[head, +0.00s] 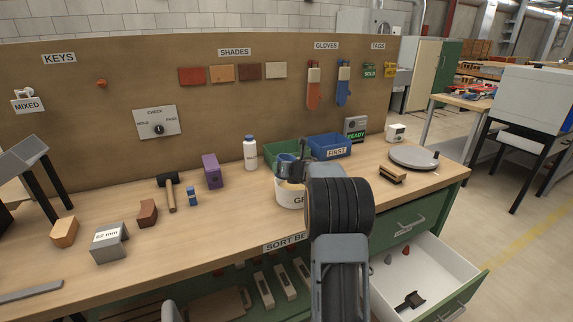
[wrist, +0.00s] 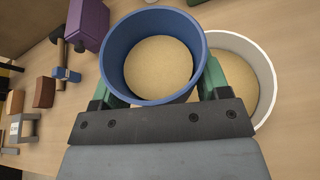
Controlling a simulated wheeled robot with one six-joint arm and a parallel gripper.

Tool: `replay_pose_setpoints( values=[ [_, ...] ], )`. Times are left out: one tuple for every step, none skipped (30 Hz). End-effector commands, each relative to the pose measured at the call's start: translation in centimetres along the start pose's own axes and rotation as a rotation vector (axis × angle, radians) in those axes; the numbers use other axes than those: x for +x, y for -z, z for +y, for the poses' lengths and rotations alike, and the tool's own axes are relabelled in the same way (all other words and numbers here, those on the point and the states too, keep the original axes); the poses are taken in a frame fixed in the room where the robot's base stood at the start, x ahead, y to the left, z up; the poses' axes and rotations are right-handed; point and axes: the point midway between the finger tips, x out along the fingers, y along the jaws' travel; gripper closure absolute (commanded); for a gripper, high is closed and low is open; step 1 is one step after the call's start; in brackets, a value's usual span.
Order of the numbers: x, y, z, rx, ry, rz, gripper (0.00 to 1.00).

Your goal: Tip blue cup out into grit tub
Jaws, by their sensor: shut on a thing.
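The blue cup (wrist: 112,62) is between the green fingers of my gripper (wrist: 156,84), which is shut on it. The cup's mouth shows in the wrist view, with pale sandy grit (wrist: 158,66) inside. The white grit tub (wrist: 268,75) is beside and partly behind the cup, with similar grit in it. In the head view, the blue cup (head: 285,166) is above the left part of the tub (head: 288,195), and my arm hides the tub's right side and part of its label. The cup looks roughly upright; a slight tilt is hard to tell.
A green bin (head: 273,152) and a blue bin (head: 330,147) marked FIRST stand behind the tub. A white bottle (head: 250,152) and a purple block (head: 211,171) stand to the left. A round turntable (head: 413,157) is at the right. An open drawer (head: 430,270) juts out below.

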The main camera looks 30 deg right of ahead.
Motion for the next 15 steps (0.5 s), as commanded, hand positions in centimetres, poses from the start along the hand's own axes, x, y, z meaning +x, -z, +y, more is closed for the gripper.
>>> replay_pose_setpoints(
  values=[
    [-0.01, -0.05, -0.02, -0.006, 0.002, -0.002, 0.62],
    [0.00, -0.05, -0.03, -0.007, 0.002, -0.002, 0.62],
    [-0.01, -0.05, -0.03, -0.007, 0.003, -0.003, 0.62],
    [-0.01, -0.05, -0.03, -0.008, 0.003, -0.003, 0.62],
    [-0.01, -0.05, -0.03, -0.008, 0.003, -0.003, 0.62],
    [-0.02, -0.08, -0.01, -0.006, 0.002, -0.003, 0.62],
    [-0.03, -0.10, 0.00, -0.002, 0.000, -0.002, 0.62],
    [-0.05, -0.13, 0.03, 0.004, -0.002, -0.002, 0.62],
    [-0.09, -0.19, 0.07, 0.015, -0.006, -0.002, 0.62],
    [-0.12, -0.23, 0.11, 0.025, -0.010, -0.002, 0.62],
    [-0.16, -0.27, 0.16, 0.039, -0.016, -0.002, 0.62],
    [-0.22, -0.33, 0.24, 0.059, -0.024, -0.001, 0.62],
    [-0.25, -0.36, 0.31, 0.074, -0.031, -0.001, 0.62],
    [-0.29, -0.38, 0.35, 0.092, -0.038, -0.001, 0.62],
    [-0.32, -0.39, 0.42, 0.113, -0.047, -0.001, 0.62]
  ],
)
